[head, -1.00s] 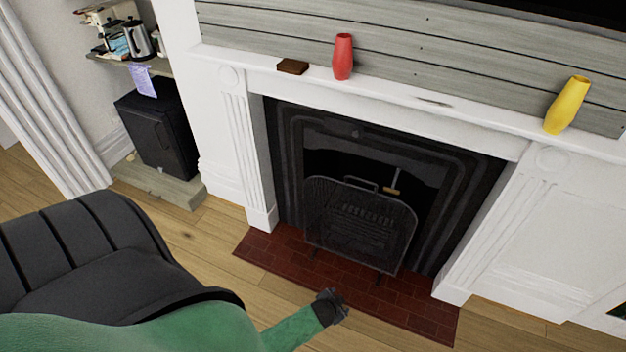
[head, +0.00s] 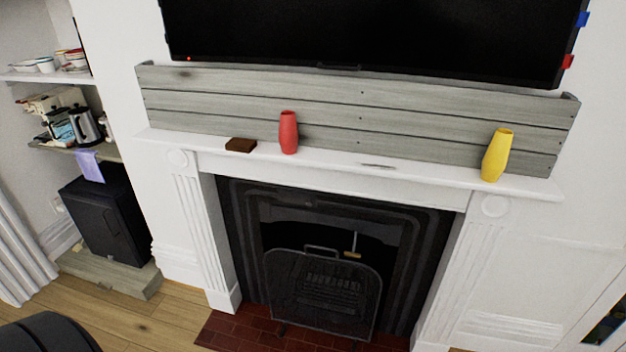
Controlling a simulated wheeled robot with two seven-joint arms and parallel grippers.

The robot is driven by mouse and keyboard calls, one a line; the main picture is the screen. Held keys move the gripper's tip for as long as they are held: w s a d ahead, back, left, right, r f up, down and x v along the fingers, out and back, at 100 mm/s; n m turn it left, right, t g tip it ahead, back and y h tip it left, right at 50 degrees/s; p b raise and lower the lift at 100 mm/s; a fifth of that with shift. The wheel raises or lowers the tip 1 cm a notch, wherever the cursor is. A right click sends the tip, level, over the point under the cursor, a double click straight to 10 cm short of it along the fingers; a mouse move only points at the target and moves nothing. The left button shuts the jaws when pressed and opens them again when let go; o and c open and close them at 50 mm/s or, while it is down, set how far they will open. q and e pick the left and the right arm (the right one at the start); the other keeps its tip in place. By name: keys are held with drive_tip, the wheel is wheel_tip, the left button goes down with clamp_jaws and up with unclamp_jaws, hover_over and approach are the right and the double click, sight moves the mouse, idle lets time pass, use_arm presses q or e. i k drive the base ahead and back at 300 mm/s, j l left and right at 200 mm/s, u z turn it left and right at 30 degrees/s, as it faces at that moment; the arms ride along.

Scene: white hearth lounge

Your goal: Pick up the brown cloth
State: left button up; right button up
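A small, flat, dark brown block-like thing (head: 240,145) lies on the white mantel shelf (head: 330,168), left of the red vase. It is the only brown thing on the shelf and may be the folded brown cloth, but its texture is too small to tell. Nothing touches it. Neither of my grippers is in view.
A red vase (head: 288,132) and a yellow vase (head: 497,155) stand on the mantel. Below are a fireplace screen (head: 322,292) and brick hearth (head: 240,335). At left, a purple cloth (head: 89,166) hangs over a black cabinet (head: 108,222). A dark chair (head: 45,335) shows bottom left.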

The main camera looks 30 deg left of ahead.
sight(237, 145)
drive_tip(key=u, duration=1.3)
